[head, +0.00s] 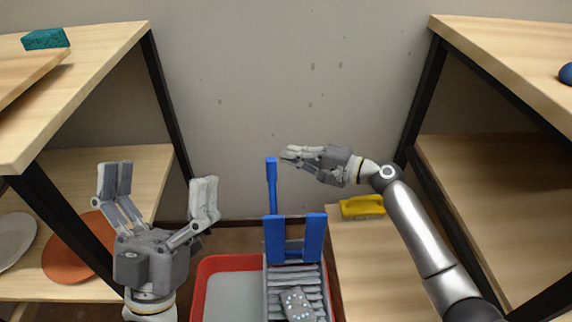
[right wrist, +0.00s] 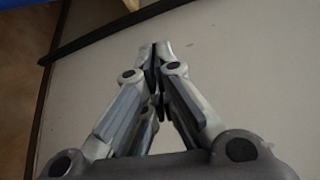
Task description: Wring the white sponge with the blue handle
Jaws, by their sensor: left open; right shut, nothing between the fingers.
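A red bucket (head: 197,285) stands low in the middle of the head view. A grey slatted wringer (head: 311,271) sits at its right side. A pale grey sponge (head: 297,303) with light spots lies on the slats. A blue handle (head: 272,189) stands upright from the blue wringer frame (head: 315,237). My right gripper (head: 288,154) is shut and empty, its tips close to the handle's top; I cannot tell whether they touch. Its closed fingers show in the right wrist view (right wrist: 160,50). My left gripper (head: 160,182) is open and empty, left of the bucket.
Wooden shelves stand left and right. A teal sponge (head: 46,39) lies on the upper left, a blue object (head: 566,74) upper right. A yellow brush (head: 362,207) lies right of the wringer. An orange plate (head: 75,247) and pale plate (head: 14,240) lie lower left.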

